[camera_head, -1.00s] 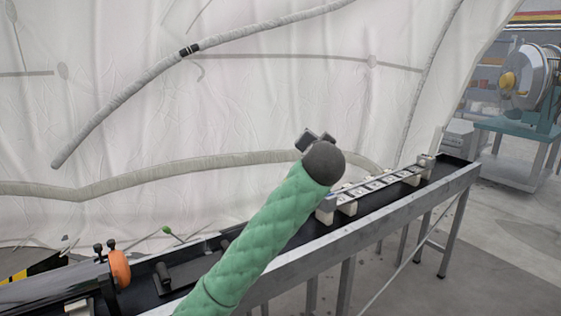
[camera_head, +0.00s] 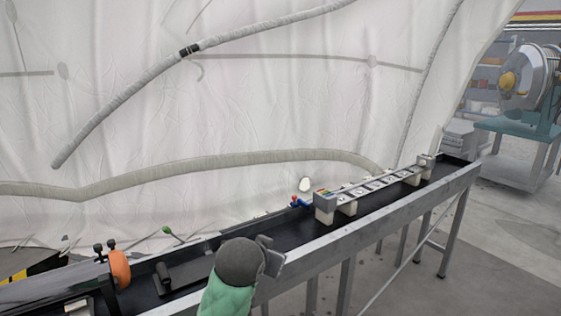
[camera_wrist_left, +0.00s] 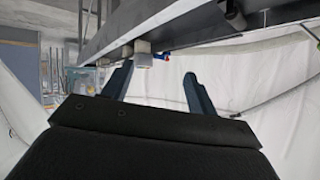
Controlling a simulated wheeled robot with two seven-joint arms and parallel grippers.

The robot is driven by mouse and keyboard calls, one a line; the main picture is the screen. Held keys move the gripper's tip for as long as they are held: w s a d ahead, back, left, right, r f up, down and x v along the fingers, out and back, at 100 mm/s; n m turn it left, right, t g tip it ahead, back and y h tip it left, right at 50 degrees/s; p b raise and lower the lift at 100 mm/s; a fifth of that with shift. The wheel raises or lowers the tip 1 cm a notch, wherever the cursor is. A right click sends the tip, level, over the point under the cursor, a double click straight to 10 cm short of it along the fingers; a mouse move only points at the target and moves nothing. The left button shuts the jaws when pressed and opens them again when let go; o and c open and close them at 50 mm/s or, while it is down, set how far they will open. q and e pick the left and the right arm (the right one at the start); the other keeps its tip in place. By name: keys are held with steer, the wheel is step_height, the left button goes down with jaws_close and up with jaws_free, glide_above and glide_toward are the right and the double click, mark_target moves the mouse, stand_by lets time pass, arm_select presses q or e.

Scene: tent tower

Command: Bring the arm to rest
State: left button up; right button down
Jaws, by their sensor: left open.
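My left arm, in a padded green sleeve (camera_head: 226,301) with a dark round wrist (camera_head: 240,262), comes up from the bottom of the head view. My left gripper (camera_head: 272,256) shows only as a small grey part beside that wrist, in front of the bench's near edge. In the left wrist view its two dark blue fingers (camera_wrist_left: 157,73) stand wide apart with nothing between them. My right gripper is in neither view.
A long bench with a black top (camera_head: 290,234) and metal side rail runs toward the back right. It holds a slatted rack (camera_head: 375,187), a small red-and-blue item (camera_head: 299,202), an orange wheel (camera_head: 120,268) and a green-tipped lever (camera_head: 167,230). White tent fabric (camera_head: 250,110) hangs behind.

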arm_select(q)
steer(key=s+a+f+n+g, duration=0.15)
steer(key=s+a+f, duration=0.35)
steer(key=s+f, duration=0.6)
steer(key=s+a+f+n+g, duration=0.1)
steer(key=s+a+f+g, duration=0.2)
steer(key=s+a+f, duration=0.7)
steer(key=s+d+f+g, duration=0.1)
steer(key=s+f+g, duration=0.1)
steer(key=s+f, duration=0.5)
steer(key=s+d+f+g+y, duration=0.1)
steer(key=s+d+f+g, duration=0.1)
steer(key=s+f, duration=0.6)
steer(key=shift+s+d+n, duration=0.3)
steer(key=shift+s+n, duration=0.05)
steer(key=shift+s, duration=0.55)
steer(key=shift+f, duration=0.1)
